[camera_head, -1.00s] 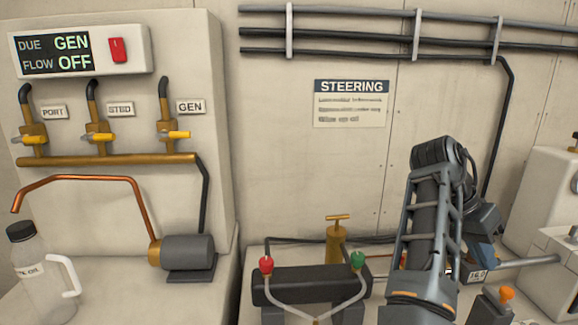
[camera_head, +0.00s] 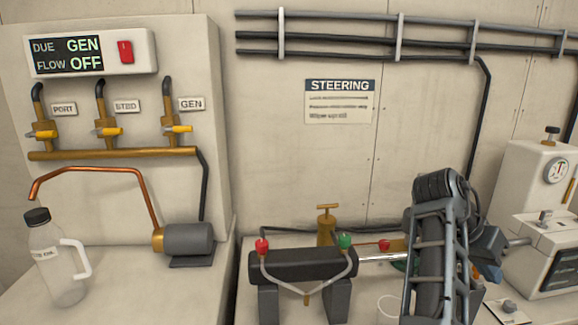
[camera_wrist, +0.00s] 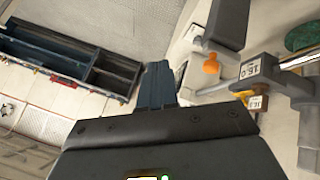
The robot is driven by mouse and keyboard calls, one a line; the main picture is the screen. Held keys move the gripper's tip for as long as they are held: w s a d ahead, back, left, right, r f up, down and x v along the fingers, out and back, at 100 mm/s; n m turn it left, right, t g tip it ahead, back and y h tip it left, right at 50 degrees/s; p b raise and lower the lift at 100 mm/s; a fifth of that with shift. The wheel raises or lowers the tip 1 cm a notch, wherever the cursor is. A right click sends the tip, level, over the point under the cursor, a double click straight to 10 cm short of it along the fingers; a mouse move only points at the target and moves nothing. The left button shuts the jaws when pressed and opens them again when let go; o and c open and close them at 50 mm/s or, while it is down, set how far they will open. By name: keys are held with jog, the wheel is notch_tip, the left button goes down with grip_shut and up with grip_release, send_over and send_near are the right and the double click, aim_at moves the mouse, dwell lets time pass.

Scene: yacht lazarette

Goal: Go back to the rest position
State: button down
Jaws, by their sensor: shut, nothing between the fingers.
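My gripper (camera_wrist: 157,85) shows in the wrist view as dark blue-grey fingers pressed together, with nothing between them. In the head view my arm rises in front of the steering bench at the right, and the fingertips are hard to make out behind it. I see no contact between the fingers and these things.
A black cylinder (camera_head: 303,265) with red and green fittings stands left of my arm. A white gauge unit (camera_head: 535,185) stands to the right. A bottle (camera_head: 58,262) and pump (camera_head: 187,239) sit at the left. A dark open tray (camera_wrist: 70,62) shows in the wrist view.

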jog(key=s+d+f+n+t+h, duration=0.1)
jog(key=s+d+f+n+t, duration=0.25)
jog(key=f, duration=0.25)
jog(key=s+d+f+n+t+h, duration=0.2)
jog(key=s+f+n+t, duration=0.1)
jog(key=s+f, duration=0.15)
jog(key=s+a+f+n+t+y, duration=0.4)
jog(key=s+a+f+n+t, duration=0.25)
jog(key=s, duration=0.45)
jog(key=s+a+r+n+t+y, duration=0.15)
jog(key=s+a+y, duration=0.35)
jog(key=s+a, duration=0.65)
jog(key=s+a+r+m+t+y, duration=0.1)
jog(key=s+a+r+m, duration=0.1)
jog(key=s+a+r, duration=0.4)
jog(key=s+r, duration=0.5)
jog(key=s, duration=0.1)
jog(key=shift+s+a+r+t+y, duration=0.3)
jog(key=shift+a+r+t+y, duration=0.05)
jog(key=shift+y, duration=0.05)
